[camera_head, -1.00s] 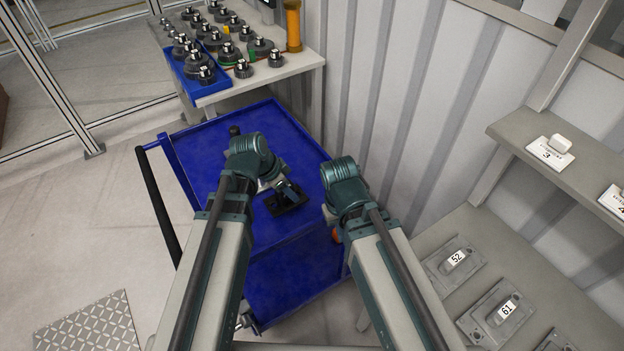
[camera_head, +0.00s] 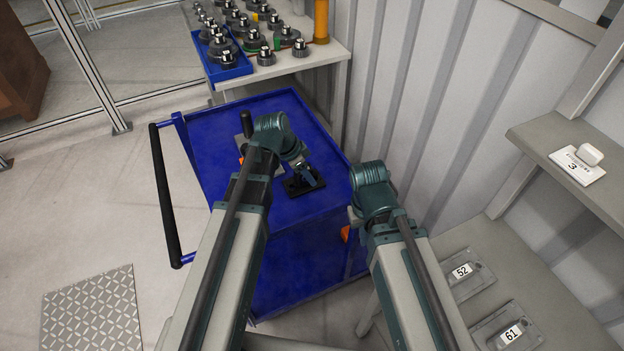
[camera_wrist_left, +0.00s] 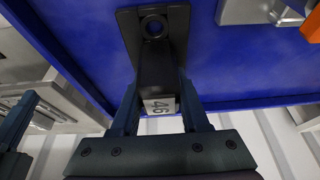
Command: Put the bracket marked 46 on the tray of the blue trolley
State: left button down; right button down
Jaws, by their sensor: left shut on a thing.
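The bracket marked 46 is black with a flat base plate (camera_head: 303,183) and a raised block. Its 46 label (camera_wrist_left: 161,106) faces the left wrist camera. My left gripper (camera_head: 304,170) is shut on the block, its fingers (camera_wrist_left: 160,112) on either side. The bracket is over the tray of the blue trolley (camera_head: 285,228), inside its edges; I cannot tell whether the base touches the tray. My right arm's wrist (camera_head: 373,188) is at the trolley's right side; its fingers are hidden.
A grey part with a black knob (camera_head: 247,124) and orange piece lies on the tray, partly behind my left wrist. A bench with a blue bin (camera_head: 232,68) stands beyond. Brackets 52 (camera_head: 463,271) and 61 (camera_head: 510,333) lie on a right-hand shelf. A corrugated wall is close right.

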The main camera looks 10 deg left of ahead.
pick_arm(q)
jog(key=shift+a, duration=0.1)
jog(key=shift+f, duration=0.15)
jog(key=shift+c, duration=2)
grip_release()
